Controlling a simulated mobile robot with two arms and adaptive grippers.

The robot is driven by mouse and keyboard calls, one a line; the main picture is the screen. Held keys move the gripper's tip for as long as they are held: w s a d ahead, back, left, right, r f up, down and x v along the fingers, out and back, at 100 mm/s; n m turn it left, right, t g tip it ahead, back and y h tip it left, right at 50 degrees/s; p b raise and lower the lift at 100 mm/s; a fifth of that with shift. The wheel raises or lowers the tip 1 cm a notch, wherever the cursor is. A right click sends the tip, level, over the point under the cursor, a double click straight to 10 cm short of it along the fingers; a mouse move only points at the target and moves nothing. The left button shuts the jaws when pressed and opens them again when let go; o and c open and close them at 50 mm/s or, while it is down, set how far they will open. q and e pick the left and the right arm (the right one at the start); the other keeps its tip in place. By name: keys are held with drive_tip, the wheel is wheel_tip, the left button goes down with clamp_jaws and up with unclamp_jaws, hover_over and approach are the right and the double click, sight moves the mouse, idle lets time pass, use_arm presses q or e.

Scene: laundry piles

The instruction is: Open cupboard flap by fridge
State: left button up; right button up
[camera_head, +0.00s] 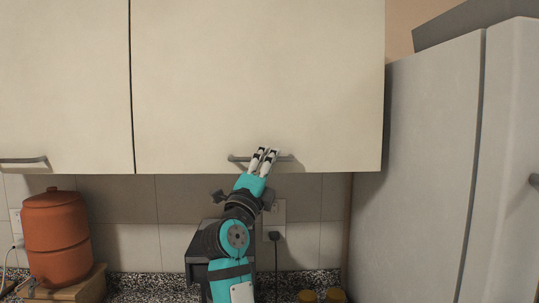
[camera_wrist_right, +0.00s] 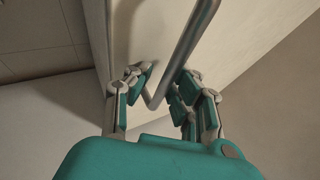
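The cupboard flap (camera_head: 255,75) beside the fridge is a wide cream panel, shut flush with its neighbour. Its grey bar handle (camera_head: 237,159) runs level near the lower edge. My right gripper (camera_head: 267,151) reaches up to the handle from below. In the right wrist view, the handle (camera_wrist_right: 183,45) passes between the two fingers of the right gripper (camera_wrist_right: 160,84). The fingers are apart, on either side of the bar, with some gap visible. Whether a fingertip touches the bar is hard to tell. My left gripper is not in view.
The white fridge (camera_head: 420,165) stands close at the right of the flap. Another cupboard door (camera_head: 60,80) with its own handle adjoins on the left. Below are a terracotta pot (camera_head: 56,235), a speckled counter (camera_head: 140,285) and a wall socket with a plug (camera_head: 274,236).

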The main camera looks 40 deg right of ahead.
drive_tip(key=shift+s+a+r, duration=0.1)
drive_tip(key=shift+s+r, duration=0.05)
drive_tip(key=shift+r, duration=0.1)
clamp_jaws()
drive_tip(key=shift+f, duration=0.1)
